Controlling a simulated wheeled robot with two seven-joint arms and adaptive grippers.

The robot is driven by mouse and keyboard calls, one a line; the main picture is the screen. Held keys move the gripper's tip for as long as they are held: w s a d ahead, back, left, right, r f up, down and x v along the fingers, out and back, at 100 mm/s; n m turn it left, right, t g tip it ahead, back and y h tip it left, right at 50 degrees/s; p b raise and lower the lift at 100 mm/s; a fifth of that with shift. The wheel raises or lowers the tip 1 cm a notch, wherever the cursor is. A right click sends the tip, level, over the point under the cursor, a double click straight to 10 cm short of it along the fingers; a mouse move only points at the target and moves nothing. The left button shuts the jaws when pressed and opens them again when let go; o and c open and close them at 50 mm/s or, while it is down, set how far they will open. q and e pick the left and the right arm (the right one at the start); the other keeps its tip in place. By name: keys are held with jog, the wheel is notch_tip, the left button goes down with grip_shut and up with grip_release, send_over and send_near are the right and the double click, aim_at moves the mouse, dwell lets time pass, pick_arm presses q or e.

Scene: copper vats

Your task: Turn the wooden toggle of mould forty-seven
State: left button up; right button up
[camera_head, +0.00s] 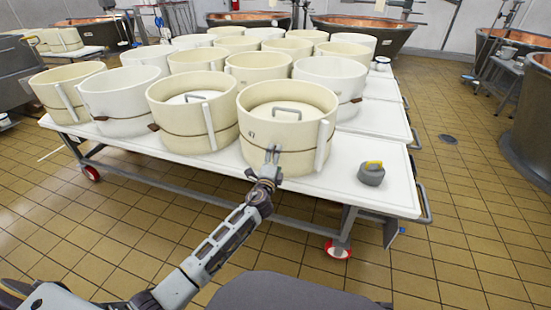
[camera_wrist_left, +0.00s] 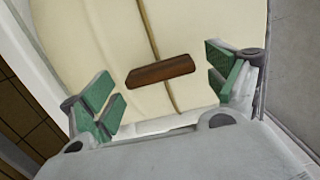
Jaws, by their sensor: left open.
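The front-right cream mould (camera_head: 254,140) stands on the white table, with a cord around its wall; no number is legible. My left gripper (camera_head: 272,153) is at its near wall. In the left wrist view a brown wooden toggle (camera_wrist_left: 160,71) lies across the cord on the cream mould wall (camera_wrist_left: 90,45). It is slightly tilted in that view. My left gripper (camera_wrist_left: 166,82) is open, its green pads on either side of the toggle with gaps on both sides. In the head view the gripper hides this toggle. My right gripper is not in view.
Several similar moulds (camera_head: 190,105) fill the table (camera_head: 330,180) behind and to the left. Copper vats (camera_head: 365,32) stand behind.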

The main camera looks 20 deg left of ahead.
pick_arm(q)
jog(key=s, duration=1.1)
jog(key=shift+d, duration=0.4)
dwell(0.5)
